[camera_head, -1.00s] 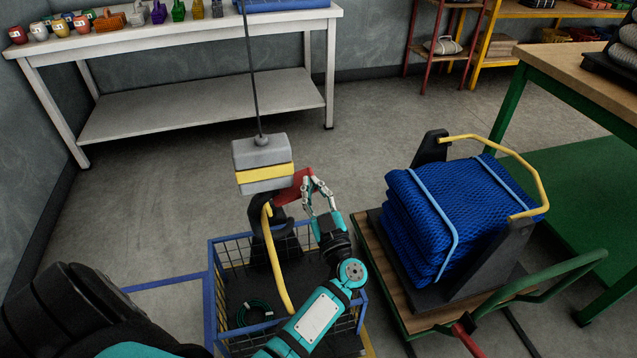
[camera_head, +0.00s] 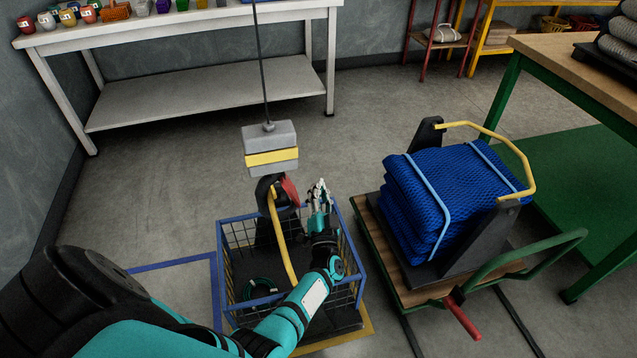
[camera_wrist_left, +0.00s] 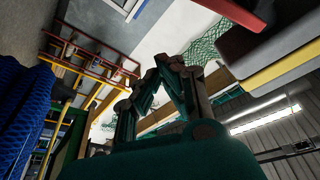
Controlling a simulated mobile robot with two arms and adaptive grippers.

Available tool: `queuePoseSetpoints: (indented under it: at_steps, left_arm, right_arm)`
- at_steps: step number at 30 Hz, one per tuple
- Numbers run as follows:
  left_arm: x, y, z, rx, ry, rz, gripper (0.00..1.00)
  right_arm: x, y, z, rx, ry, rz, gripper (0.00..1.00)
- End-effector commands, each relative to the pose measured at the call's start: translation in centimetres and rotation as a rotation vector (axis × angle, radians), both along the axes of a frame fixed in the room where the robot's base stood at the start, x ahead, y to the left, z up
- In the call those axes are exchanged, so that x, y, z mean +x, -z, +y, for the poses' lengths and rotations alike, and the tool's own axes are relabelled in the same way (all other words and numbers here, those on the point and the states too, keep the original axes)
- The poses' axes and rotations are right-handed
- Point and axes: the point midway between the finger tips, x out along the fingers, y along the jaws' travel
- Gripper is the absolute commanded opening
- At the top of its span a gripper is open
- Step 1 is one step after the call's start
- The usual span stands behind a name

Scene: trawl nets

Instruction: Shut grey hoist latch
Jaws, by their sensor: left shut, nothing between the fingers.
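The grey hoist block (camera_head: 270,147) with a yellow band hangs on a cable in the head view. Below it is a dark hook (camera_head: 264,188), with a red latch (camera_head: 289,190) lying down along its right side. Whether the latch tip meets the hook is too small to tell. A yellow sling or handle (camera_head: 281,237) runs down from the hook. My left gripper (camera_head: 320,188) is shut and empty, just right of the latch and apart from it. The wrist view shows the latch (camera_wrist_left: 240,12) and the block (camera_wrist_left: 262,45) at upper right. My right gripper is not seen.
A blue wire crate (camera_head: 352,262) with a dark weight and a green coil stands under the hook. A trolley (camera_head: 393,283) with a blue net bundle (camera_head: 455,190) is at right. A white bench (camera_head: 190,33) is behind. The floor between is clear.

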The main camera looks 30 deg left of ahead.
Motion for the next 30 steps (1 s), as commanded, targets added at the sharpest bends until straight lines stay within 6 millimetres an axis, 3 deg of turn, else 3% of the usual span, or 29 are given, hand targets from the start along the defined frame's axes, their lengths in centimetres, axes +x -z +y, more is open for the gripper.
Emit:
queuePoseSetpoints:
  at_steps: [10,30]
  left_arm:
    - [-0.3,1.9,0.3,0.085,0.0,0.101,0.0]
    - [-0.5,2.3,0.4,0.084,0.0,0.098,0.0]
  right_arm:
    - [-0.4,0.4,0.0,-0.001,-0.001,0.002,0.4]
    - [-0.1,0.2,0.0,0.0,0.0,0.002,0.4]
